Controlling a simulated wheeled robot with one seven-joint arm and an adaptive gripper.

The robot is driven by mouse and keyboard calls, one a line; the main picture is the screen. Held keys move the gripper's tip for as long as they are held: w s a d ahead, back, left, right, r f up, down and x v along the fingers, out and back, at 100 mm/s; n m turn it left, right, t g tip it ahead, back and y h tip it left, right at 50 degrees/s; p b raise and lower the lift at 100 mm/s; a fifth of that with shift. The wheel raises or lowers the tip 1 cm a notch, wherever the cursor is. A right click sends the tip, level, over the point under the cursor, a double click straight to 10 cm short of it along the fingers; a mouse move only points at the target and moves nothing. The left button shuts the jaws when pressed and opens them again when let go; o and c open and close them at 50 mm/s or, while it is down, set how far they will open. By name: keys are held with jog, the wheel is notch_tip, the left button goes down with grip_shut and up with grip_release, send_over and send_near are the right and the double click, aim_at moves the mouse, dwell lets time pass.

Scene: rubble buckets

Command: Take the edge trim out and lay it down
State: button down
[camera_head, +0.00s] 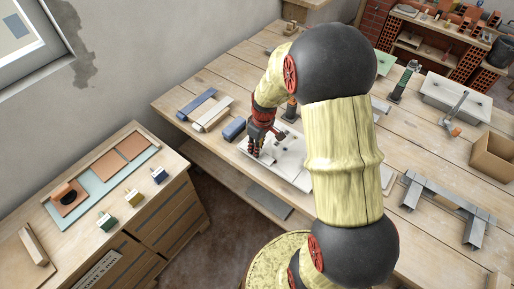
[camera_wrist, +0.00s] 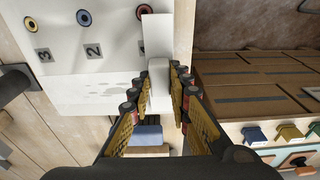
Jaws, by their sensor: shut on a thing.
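My gripper (camera_head: 260,146) is low over the left part of a white board (camera_head: 292,166) on the long wooden table. In the wrist view its two fingers stand on either side of a pale, narrow piece, which I take for the edge trim (camera_wrist: 159,88), and are shut on it. A flat white strip (camera_wrist: 157,36) shows just beyond the fingertips, in line with that piece. The white board (camera_wrist: 65,62) carries coloured rings and the numbers 3 and 2. In the head view the trim is too small to make out between my fingers.
Blue and pale bars (camera_head: 212,114) and a blue block (camera_head: 234,129) lie left of the board. A grey metal bracket (camera_head: 448,203) and a cardboard box (camera_head: 494,157) are at the right. A cabinet with drawers (camera_head: 150,215) stands at the left, across a floor gap.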

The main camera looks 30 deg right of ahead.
jog(key=shift+r+p, duration=0.8)
jog(key=shift+r, duration=0.5)
jog(key=shift+r+p, duration=0.35)
jog(key=shift+r, duration=0.15)
